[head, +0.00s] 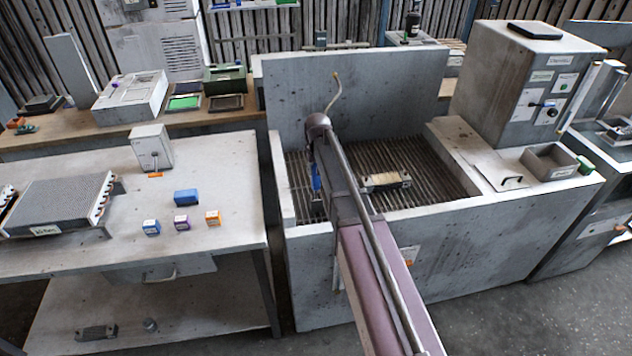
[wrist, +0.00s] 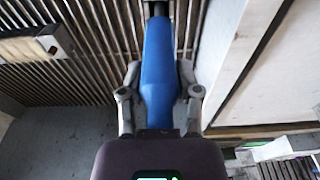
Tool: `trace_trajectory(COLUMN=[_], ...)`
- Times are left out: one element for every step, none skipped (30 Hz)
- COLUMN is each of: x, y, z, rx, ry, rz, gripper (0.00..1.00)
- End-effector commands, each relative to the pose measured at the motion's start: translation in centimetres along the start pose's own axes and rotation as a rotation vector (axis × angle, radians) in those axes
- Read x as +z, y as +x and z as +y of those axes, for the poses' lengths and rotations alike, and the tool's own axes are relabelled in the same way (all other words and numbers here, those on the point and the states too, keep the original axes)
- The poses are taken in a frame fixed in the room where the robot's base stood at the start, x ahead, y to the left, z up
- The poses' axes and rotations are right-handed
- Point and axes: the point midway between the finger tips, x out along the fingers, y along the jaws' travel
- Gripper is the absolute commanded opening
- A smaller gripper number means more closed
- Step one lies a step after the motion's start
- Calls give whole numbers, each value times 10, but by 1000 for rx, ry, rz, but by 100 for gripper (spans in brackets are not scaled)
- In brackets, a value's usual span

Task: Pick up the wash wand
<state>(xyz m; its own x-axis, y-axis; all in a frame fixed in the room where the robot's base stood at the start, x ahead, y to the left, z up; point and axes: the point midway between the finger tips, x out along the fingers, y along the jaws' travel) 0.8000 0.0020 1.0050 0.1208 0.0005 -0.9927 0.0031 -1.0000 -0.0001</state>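The wash wand has a blue handle (wrist: 158,65) with a dark end at the top of the wrist view. In the head view its blue part (head: 316,180) shows below my arm's end, over the left side of the wash basin's slatted grate. My gripper (wrist: 159,80) has a finger on each side of the handle, and both appear to touch it. The handle's near end is hidden behind my gripper's dark body. My gripper's fingers are mostly hidden by my arm in the head view.
A labelled metal part (head: 385,181) lies on the grate (head: 430,190), right of my arm. The basin's back wall (head: 350,90) and front wall (head: 310,265) rise around it. A thin pale hose (head: 336,92) curves up behind my arm. A bench (head: 225,160) stands at left.

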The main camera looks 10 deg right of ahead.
Motion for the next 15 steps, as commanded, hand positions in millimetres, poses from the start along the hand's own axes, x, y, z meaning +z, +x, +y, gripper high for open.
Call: trace_trajectory(x=[0,0,0,0,0,0,0,0,0,0,0,0,0,0,0], y=[0,0,0,0,0,0,0,0,0,0,0,0,0,-1,-2], z=[0,0,0,0,0,0,0,0,0,0,0,0,0,0,0], rx=[0,0,0,0,0,0,0,0,0,0,0,0,0,0,0], ry=[0,0,0,0,0,0,0,0,0,0,0,0,0,0,0], rz=[0,0,0,0,0,0,0,0,0,0,0,0,0,0,0], gripper=[10,1,0,0,0,0,0,0,0,0,0,0,0,0,0])
